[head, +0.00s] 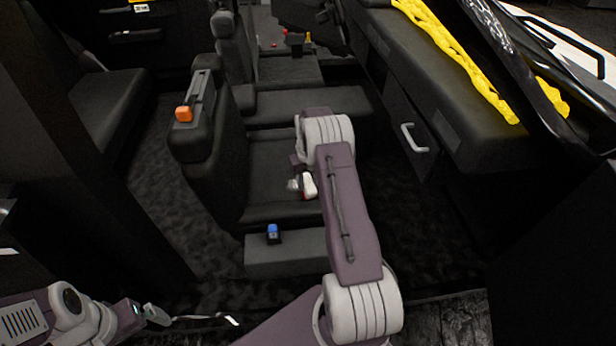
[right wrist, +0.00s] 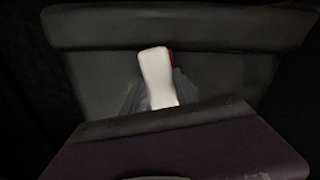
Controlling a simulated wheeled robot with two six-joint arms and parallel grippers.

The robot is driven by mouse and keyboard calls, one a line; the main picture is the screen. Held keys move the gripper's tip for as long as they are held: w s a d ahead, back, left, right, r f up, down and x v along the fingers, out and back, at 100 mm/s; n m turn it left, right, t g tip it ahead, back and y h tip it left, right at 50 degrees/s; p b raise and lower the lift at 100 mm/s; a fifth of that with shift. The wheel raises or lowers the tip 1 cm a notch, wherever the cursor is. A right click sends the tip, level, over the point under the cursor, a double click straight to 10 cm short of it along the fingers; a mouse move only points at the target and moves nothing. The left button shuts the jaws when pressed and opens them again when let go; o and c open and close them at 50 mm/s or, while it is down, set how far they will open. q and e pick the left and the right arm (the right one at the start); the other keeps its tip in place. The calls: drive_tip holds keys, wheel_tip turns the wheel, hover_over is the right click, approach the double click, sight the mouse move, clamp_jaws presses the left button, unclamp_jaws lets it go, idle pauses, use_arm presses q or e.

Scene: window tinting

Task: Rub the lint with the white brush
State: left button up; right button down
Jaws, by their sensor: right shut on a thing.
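The white brush (head: 309,185) is over the dark seat (head: 262,165) in the head view, with a little red at its edge. In the right wrist view the brush (right wrist: 156,75) stands out pale against the seat's dark surface. My right gripper (head: 301,182) is shut on the brush, and my arm hides part of it. Dim grey patches flank the brush in the wrist view; I cannot tell whether they are lint or my fingers. I cannot make out the lint for sure. My left gripper (head: 152,312) is low at the left, away from the seat; its jaws are unclear.
A blue-topped small object (head: 273,233) sits at the seat's front edge. An orange-tipped part (head: 184,113) is on the armrest. A yellow braided strap (head: 455,58) lies on the dark ledge at the right, above a handle (head: 414,138). The dark floor left of the seat looks clear.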

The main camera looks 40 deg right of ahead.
sight(310, 195)
drive_tip(key=shift+s+a+p, duration=0.3)
drive_tip(key=shift+s+a, duration=0.15)
drive_tip(key=shift+s, duration=0.45)
drive_tip(key=shift+s+a+r+p, duration=0.1)
drive_tip(key=shift+s+a+p, duration=0.35)
drive_tip(key=shift+s, duration=0.2)
drive_tip(key=shift+s+a+p, duration=0.3)
drive_tip(key=shift+s+p, duration=0.1)
drive_tip(key=shift+s, duration=0.25)
drive_tip(key=shift+s+a, duration=0.3)
drive_tip(key=shift+s, duration=0.2)
drive_tip(key=shift+w+a+p, duration=0.35)
drive_tip(key=shift+w+a, duration=0.05)
drive_tip(key=shift+a, duration=0.3)
drive_tip(key=shift+w+d+f+b, duration=0.2)
drive_tip(key=shift+w+d, duration=0.2)
drive_tip(key=shift+w, duration=0.35)
drive_tip(key=shift+w+d+f+b, duration=0.1)
drive_tip(key=shift+w+d+b, duration=0.2)
drive_tip(key=shift+w, duration=0.4)
drive_tip(key=shift+w+d+r, duration=0.15)
drive_tip(key=shift+w+d, duration=0.1)
drive_tip(key=shift+w, duration=0.1)
